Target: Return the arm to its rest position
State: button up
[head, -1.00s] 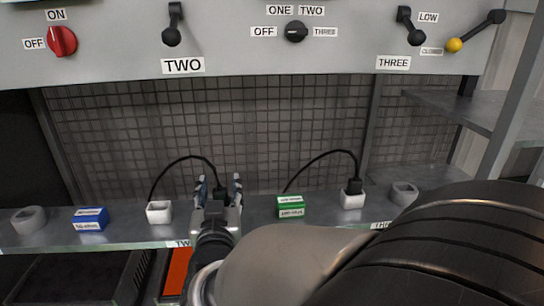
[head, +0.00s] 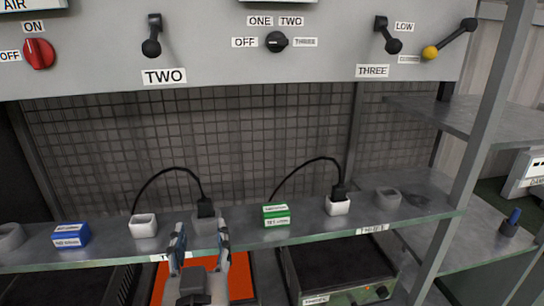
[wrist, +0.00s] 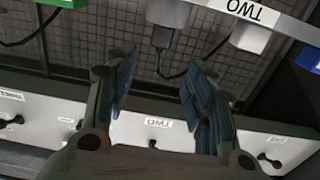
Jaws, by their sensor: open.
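My gripper (head: 200,250) is open and empty, in front of and a little below the shelf's front edge. In the wrist view its two fingers (wrist: 158,78) stand apart with nothing between them. A black plug (head: 205,208) with a cable stands in a grey holder (head: 204,226) on the shelf (head: 110,250), just beyond the fingers and apart from them. The plug also shows in the wrist view (wrist: 160,38), beyond the fingertips. Most of my arm is out of the head view.
A white holder (head: 143,227) and a blue box (head: 71,236) stand left. A green box (head: 276,216), a white holder with another plug (head: 338,205) and an empty grey holder (head: 388,198) stand right. An orange plate (head: 240,280) lies below. A switch panel (head: 220,65) hangs above.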

dwell(0.3)
jog(key=d+f+g+y, duration=0.1)
jog(key=d+f+g, duration=0.1)
jog(key=d+g, duration=0.6)
jog(key=s+d+f+m+g+h, duration=0.1)
jog(key=s+d+f+g+h, duration=0.1)
jog(key=s+d, duration=0.6)
jog(key=s+d+f+m+g+h, duration=0.1)
jog(key=s+d+f+g+h, duration=0.1)
jog(key=s+d, duration=0.5)
jog(key=d+f+h, duration=0.1)
jog(key=d+f, duration=0.1)
jog(key=d, duration=0.4)
jog(key=shift+s+m+g, duration=0.3)
jog(key=shift+s+g, duration=0.1)
